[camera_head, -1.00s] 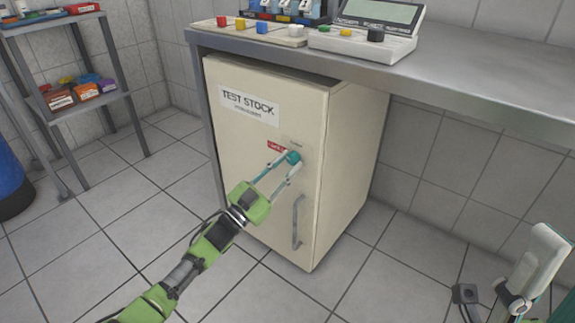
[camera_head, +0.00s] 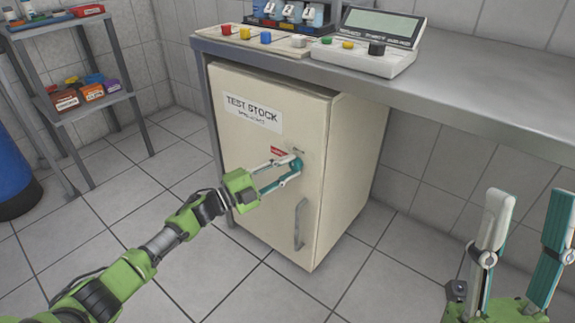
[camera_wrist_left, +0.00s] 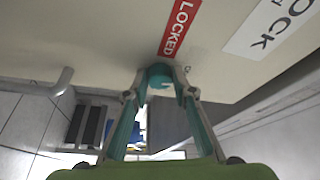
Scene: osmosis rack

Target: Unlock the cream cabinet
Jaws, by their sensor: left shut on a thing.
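The cream cabinet (camera_head: 262,155) stands under the bench with its door closed. Its door bears a "TEST STOCK" label (camera_head: 252,112) and a red tag (camera_head: 279,152), which reads "LOCKED" in the left wrist view (camera_wrist_left: 180,28). My left gripper (camera_head: 296,163) is at the door's upper right, shut on a teal knob (camera_wrist_left: 159,75) beside the red tag. The fingers mostly hide the knob in the head view. The metal door handle (camera_head: 299,224) is below it, untouched. My right gripper (camera_head: 526,225) is open and empty at the lower right, away from the cabinet.
The metal bench (camera_head: 455,107) overhangs the cabinet and carries a device with a screen (camera_head: 372,42) and a board of coloured knobs (camera_head: 262,40). A shelf rack (camera_head: 80,105) and a blue cylinder (camera_head: 12,175) stand at the left. The tiled floor before the cabinet is clear.

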